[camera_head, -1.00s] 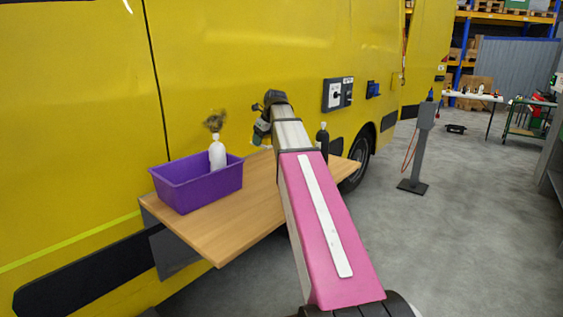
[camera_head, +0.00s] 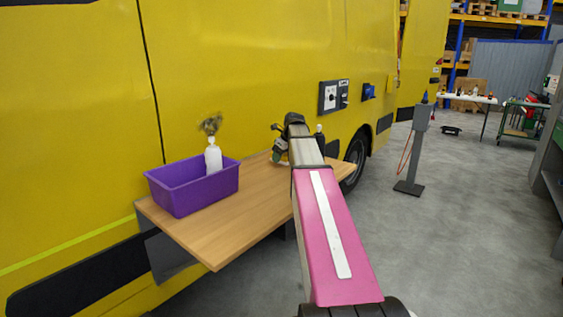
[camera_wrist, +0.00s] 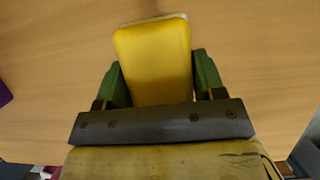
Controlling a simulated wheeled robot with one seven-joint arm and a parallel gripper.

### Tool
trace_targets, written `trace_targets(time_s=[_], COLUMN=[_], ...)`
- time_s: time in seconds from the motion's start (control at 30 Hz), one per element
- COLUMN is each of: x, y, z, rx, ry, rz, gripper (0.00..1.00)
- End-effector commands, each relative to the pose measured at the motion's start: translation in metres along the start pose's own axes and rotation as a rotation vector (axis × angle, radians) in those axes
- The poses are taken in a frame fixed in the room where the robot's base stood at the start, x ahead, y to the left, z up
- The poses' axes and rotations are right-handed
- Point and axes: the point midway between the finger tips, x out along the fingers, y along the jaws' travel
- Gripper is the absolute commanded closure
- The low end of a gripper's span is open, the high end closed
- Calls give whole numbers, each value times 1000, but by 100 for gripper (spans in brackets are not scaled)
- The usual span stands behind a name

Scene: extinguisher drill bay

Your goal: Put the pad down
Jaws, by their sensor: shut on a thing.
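The yellow pad (camera_wrist: 155,62) has a pale far edge and lies between the two green fingers of my gripper (camera_wrist: 158,75) in the wrist view. My gripper is shut on it. The wooden shelf (camera_wrist: 255,60) fills the background below the pad; I cannot tell whether the pad touches it. In the head view my gripper (camera_head: 279,152) is over the far part of the wooden shelf (camera_head: 222,228), and the pad is not clearly visible there.
A purple bin (camera_head: 195,190) with a white bottle (camera_head: 213,157) stands on the shelf's left part. A dark bottle (camera_head: 319,135) is partly hidden behind my arm. The yellow vehicle side (camera_head: 240,60) borders the shelf. The shelf's middle is clear.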

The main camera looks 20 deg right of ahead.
Motion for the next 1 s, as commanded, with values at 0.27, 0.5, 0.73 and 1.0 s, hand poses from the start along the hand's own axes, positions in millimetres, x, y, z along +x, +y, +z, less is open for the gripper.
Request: trace_targets(time_s=[0.27, 0.5, 0.73, 1.0], x=[21, 22, 24, 24], y=[0, 0, 1, 3], z=[-9, -9, -10, -11], rx=[0, 0, 0, 0], ry=[0, 0, 1, 2], rz=[0, 0, 2, 6], gripper=[65, 65, 12, 12])
